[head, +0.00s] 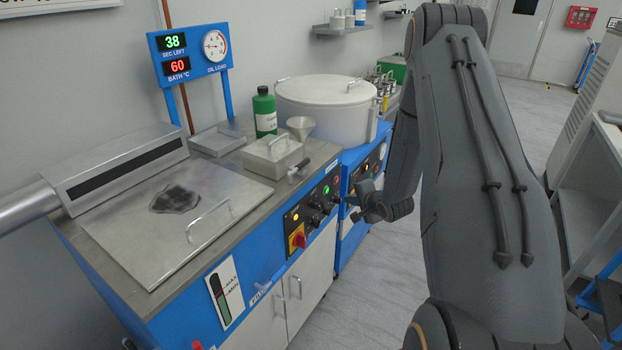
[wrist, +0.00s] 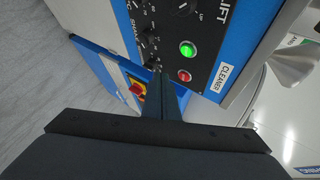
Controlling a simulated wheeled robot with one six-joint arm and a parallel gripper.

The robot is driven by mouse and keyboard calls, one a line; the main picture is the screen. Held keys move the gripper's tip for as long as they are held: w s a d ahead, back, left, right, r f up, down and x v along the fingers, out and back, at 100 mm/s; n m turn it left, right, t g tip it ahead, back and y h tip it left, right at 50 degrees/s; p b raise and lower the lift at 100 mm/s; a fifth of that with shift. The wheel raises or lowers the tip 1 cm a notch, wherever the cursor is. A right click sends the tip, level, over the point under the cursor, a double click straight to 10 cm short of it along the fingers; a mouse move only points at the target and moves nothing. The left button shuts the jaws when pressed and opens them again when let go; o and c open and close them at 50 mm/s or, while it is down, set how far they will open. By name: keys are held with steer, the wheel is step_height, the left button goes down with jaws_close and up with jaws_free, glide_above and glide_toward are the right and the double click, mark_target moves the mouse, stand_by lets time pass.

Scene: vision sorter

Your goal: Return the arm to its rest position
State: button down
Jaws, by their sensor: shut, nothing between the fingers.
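My arm (head: 490,150) rises on the right of the head view, bends at the top and hangs down on its far side. My gripper (head: 355,207) is at its lower end, in front of the blue machine's control panel (head: 318,208). In the wrist view my gripper's fingers (wrist: 162,78) are together with nothing between them. They point at the panel with its green lit button (wrist: 187,48) and red button. I cannot tell the exact gap between fingertips and panel.
A steel lid (head: 130,235) with a dark patch covers the near machine. A green bottle (head: 264,112), a funnel (head: 300,127), a small lidded box (head: 272,155) and a large round lidded drum (head: 325,105) stand behind. A grey rack (head: 590,200) is at right; open floor lies between.

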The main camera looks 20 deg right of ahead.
steer(key=s+a+r+n+g+h, duration=0.2)
steer(key=s+a+r+n+g, duration=0.2)
steer(key=s+a+r+n, duration=0.45)
steer(key=s+a+r+n+g, duration=0.3)
steer(key=s+a+r, duration=0.2)
steer(key=s, duration=0.6)
steer(key=s+a+r+n+g+y, duration=0.1)
steer(key=s+a+r+n+g, duration=0.2)
steer(key=s+a, duration=0.4)
steer(key=s+r+n, duration=0.1)
steer(key=s+r, duration=0.1)
steer(key=s, duration=0.2)
steer(key=shift+a, duration=0.35)
steer(key=shift+n, duration=0.25)
stand_by(4.3)
